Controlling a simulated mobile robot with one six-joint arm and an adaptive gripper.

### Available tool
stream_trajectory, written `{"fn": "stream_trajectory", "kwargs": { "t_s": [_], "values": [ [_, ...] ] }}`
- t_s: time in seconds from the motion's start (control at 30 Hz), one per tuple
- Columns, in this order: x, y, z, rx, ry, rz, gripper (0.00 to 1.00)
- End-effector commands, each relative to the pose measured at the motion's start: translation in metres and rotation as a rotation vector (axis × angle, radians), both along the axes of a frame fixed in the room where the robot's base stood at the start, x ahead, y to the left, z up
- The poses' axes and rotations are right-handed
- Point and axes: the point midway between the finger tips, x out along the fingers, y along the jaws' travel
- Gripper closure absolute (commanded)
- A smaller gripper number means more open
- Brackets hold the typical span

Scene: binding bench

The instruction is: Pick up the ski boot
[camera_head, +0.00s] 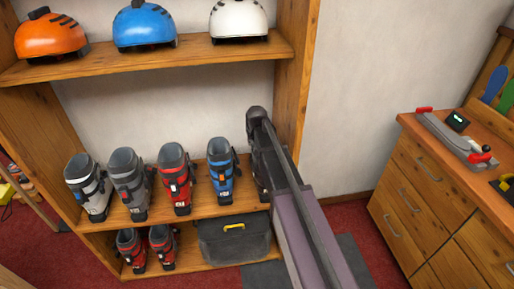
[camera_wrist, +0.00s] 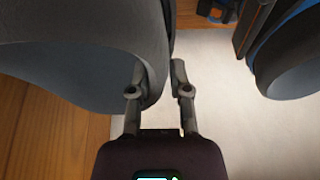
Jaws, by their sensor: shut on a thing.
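Ski boots stand in a row on the middle wooden shelf (camera_head: 205,210): a white one (camera_head: 88,188), a grey one (camera_head: 128,180), a red one (camera_head: 175,180) and a blue one (camera_head: 223,172). At the row's right end is a dark boot (camera_head: 262,168), mostly hidden behind my arm. In the wrist view a large grey boot cuff (camera_wrist: 75,50) fills the upper left. My gripper (camera_wrist: 160,75) is shut on this cuff's edge, with one finger on either side. In the head view my gripper's fingers cannot be made out.
The blue boot's cuff (camera_wrist: 290,65) is close by on the right in the wrist view. Helmets, including a blue one (camera_head: 145,25), sit on the upper shelf (camera_head: 150,62). Small red boots (camera_head: 162,245) and a grey bag (camera_head: 232,245) are below. A drawer bench (camera_head: 420,180) stands right.

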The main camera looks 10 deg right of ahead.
Motion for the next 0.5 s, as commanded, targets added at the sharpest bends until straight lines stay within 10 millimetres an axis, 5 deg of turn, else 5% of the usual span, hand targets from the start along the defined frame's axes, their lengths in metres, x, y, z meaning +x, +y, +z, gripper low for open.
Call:
{"fn": "stream_trajectory", "kwargs": {
  "t_s": [0.5],
  "values": [
    [0.000, 0.000, 0.024, 0.000, -0.001, 0.001, 1.00]
  ]
}}
